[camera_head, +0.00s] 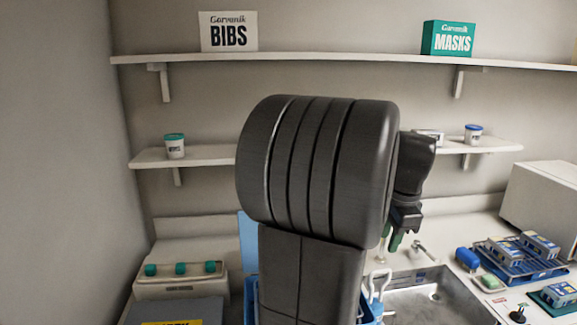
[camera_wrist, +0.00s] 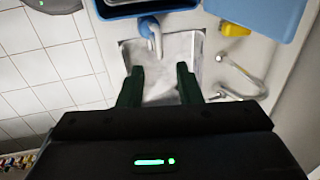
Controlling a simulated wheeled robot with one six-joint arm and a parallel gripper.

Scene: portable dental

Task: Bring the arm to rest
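My gripper (camera_wrist: 160,84) shows in the wrist view with its two dark green fingers apart and nothing between them. In the head view my gripper (camera_head: 396,241) hangs fingers down above the counter area by the sink (camera_head: 440,295). My dark arm fills the middle of the head view and hides part of the shelf, the wall and the counter behind it.
An upper shelf (camera_head: 330,59) holds a bibs box (camera_head: 228,32) and a masks box (camera_head: 448,38). A lower shelf (camera_head: 205,156) holds small tubs. Blue trays with cassettes (camera_head: 512,262) stand right of the sink. A white cabinet (camera_head: 542,205) stands behind them.

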